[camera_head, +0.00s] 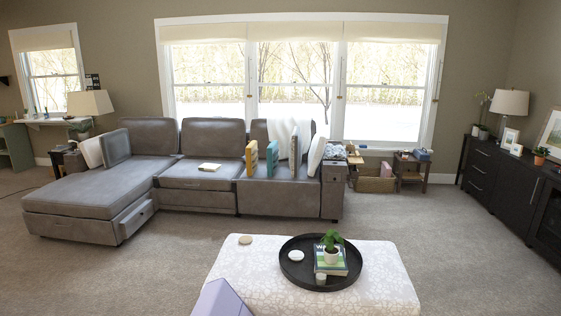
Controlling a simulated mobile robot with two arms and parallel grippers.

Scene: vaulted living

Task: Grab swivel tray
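A round black tray (298,272) lies on the white patterned ottoman (245,275) in the lower middle of the head view. It has a low raised rim. On it are books (342,267) with a small potted plant (332,250) on top, a small pale cup (321,279) at the front, and a small white round object (296,255) at the left. Neither of my grippers is in view, so I cannot see how they stand relative to the tray.
A grey sectional sofa (95,190) stands behind the ottoman, with a drawer pulled out. A dark cabinet (497,175) stands along the right wall. Open carpet (470,260) surrounds the ottoman. A lavender shape (222,300) covers part of its front left; I cannot tell what it is.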

